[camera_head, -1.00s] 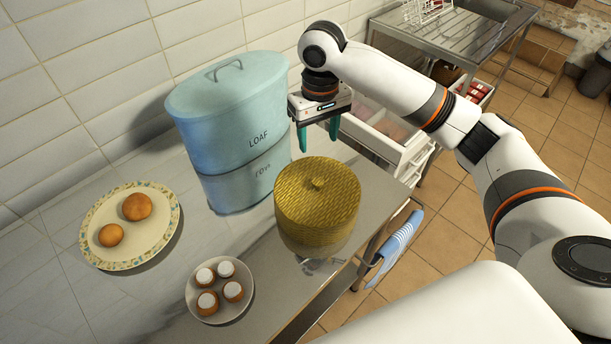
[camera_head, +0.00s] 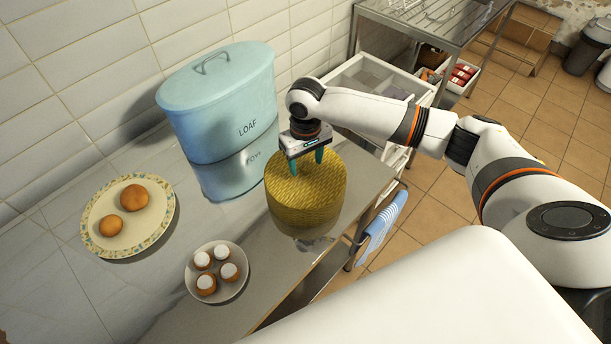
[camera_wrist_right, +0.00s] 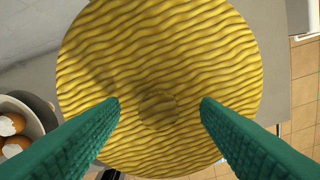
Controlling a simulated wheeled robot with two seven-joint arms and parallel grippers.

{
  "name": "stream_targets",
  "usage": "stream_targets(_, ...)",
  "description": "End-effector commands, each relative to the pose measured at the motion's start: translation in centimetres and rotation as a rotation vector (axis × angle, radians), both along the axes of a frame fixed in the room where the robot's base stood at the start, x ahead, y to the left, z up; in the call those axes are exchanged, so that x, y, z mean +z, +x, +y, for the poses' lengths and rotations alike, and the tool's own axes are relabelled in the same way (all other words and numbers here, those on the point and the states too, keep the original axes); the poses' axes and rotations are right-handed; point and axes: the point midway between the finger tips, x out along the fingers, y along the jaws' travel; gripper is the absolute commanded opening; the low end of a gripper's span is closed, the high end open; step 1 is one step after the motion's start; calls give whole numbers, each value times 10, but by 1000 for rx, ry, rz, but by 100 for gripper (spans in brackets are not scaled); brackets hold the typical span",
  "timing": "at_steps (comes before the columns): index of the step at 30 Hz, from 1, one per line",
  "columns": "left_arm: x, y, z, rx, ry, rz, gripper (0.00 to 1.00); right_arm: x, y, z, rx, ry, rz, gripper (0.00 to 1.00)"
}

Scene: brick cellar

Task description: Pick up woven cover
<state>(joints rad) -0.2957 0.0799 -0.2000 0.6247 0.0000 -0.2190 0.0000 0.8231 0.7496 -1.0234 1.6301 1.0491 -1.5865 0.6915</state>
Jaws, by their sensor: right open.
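The woven cover (camera_head: 312,200) is a round, golden-yellow woven thing standing on the metal worktop, right of the blue tin. My right gripper (camera_head: 306,168) is above its top in the head view, with its green fingers pointing down. In the right wrist view, the cover (camera_wrist_right: 160,50) fills the middle, and its round knob (camera_wrist_right: 158,109) lies between the two open fingers of my right gripper (camera_wrist_right: 160,105). I cannot tell whether the fingertips touch the cover. My left gripper is not in view.
A blue lidded tin (camera_head: 217,100) marked LOAF stands close at the left. A plate with two buns (camera_head: 155,232) and a plate of small white-topped cakes (camera_head: 237,290) lie on the worktop. A striped towel (camera_head: 382,226) hangs at the right edge.

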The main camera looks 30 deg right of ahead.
Motion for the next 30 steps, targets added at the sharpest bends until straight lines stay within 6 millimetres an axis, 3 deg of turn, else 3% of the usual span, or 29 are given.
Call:
stream_targets(5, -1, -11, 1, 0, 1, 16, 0, 0, 0, 0, 1, 0, 0, 57)
stream_targets(15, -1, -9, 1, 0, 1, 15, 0, 0, 0, 0, 0, 0, 0, 2)
stream_targets(25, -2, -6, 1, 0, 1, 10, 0, 4, 1, 0, 0, 1, -2, 0)
stream_targets(30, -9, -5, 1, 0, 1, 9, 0, 28, 1, 0, 1, 1, -6, 0)
